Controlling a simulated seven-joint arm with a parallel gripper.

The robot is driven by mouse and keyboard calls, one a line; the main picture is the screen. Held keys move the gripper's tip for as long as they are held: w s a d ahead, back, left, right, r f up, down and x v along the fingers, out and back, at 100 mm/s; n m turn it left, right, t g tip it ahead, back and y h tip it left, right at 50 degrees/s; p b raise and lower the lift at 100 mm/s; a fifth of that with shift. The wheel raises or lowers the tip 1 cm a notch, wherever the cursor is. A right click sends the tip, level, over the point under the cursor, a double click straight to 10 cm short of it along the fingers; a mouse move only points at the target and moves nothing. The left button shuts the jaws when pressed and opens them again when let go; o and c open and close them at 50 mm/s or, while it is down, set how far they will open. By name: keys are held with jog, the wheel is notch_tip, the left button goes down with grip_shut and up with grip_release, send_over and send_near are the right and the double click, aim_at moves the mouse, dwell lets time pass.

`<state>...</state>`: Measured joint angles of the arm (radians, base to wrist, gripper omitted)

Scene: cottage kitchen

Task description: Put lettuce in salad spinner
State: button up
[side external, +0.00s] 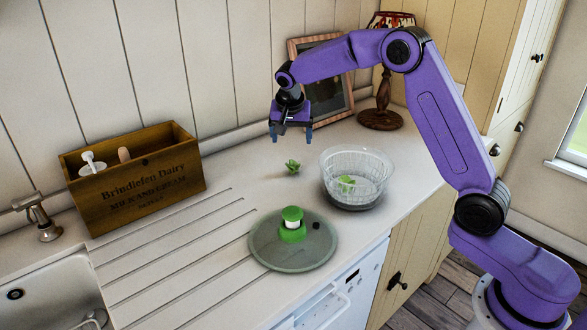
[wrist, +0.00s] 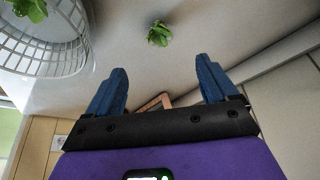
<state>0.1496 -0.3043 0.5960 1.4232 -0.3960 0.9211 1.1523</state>
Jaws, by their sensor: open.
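A small piece of green lettuce (side external: 293,166) lies on the pale counter, left of the salad spinner; it also shows in the wrist view (wrist: 159,34), beyond my fingertips. The clear salad spinner bowl (side external: 357,165) with its basket stands open, and another lettuce piece (side external: 347,184) is inside it. The bowl's basket (wrist: 62,58) is at the upper left in the wrist view, with green lettuce (wrist: 32,9) at the frame edge. The spinner lid (side external: 266,249), grey with a green and white knob, lies on the counter. My gripper (side external: 291,134) is open and empty, above the counter near the loose lettuce.
A wooden crate (side external: 135,192) with utensils stands at the left, beside the tap (side external: 42,218) and sink (side external: 45,285). A picture frame (side external: 338,100) and a lamp (side external: 381,100) stand at the back wall. The counter around the loose lettuce is clear.

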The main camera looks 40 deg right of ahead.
aim_at(293, 163)
jog(key=x, duration=0.7)
jog(key=shift+w+d+f, duration=0.1)
jog(key=shift+f, duration=0.25)
jog(key=shift+s+x, duration=0.1)
jog(key=shift+x, duration=1.25)
jog(key=shift+s+x, duration=0.15)
jog(key=shift+x, duration=1.25)
jog(key=shift+a+f, duration=0.1)
jog(key=shift+a, duration=0.1)
jog(key=c, duration=0.7)
